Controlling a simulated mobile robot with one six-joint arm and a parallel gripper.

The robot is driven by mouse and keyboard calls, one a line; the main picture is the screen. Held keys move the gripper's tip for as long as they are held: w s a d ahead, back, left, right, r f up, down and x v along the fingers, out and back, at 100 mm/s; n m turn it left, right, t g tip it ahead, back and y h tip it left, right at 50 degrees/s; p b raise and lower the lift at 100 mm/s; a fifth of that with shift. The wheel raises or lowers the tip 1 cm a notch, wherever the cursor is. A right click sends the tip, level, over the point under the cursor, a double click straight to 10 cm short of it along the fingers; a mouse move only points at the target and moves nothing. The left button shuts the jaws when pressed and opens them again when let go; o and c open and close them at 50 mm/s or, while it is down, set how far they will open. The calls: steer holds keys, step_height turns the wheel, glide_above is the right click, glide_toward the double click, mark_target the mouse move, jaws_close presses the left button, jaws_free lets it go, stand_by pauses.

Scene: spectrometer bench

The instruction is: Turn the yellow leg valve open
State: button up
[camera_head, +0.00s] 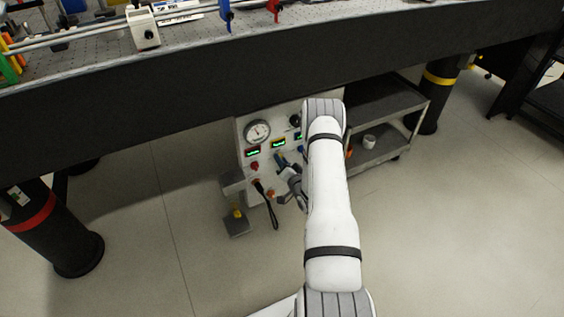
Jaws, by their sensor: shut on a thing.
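A pale valve panel (243,132) stands under the bench, with a red-framed display (253,152), a yellow-framed display (279,142) and a blue-marked display at its right, partly behind my arm. A red knob (255,166) sits below the red-framed display. My gripper (281,161) is at the panel just below the yellow-framed display, shut on what sits there, which its place marks as the yellow leg valve. The fingers hide the valve, so its turn angle cannot be seen.
A round gauge (257,131) is on the panel's upper left. A black-handled lever (268,203) hangs at its lower front. The dark bench edge (190,110) passes above. A grey cart (385,105) stands to the right.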

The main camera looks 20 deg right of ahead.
steer(key=o, duration=1)
steer(key=shift+c, duration=0.2)
steer(key=s+p, duration=0.2)
steer(key=s, duration=0.6)
steer(key=shift+d, duration=0.1)
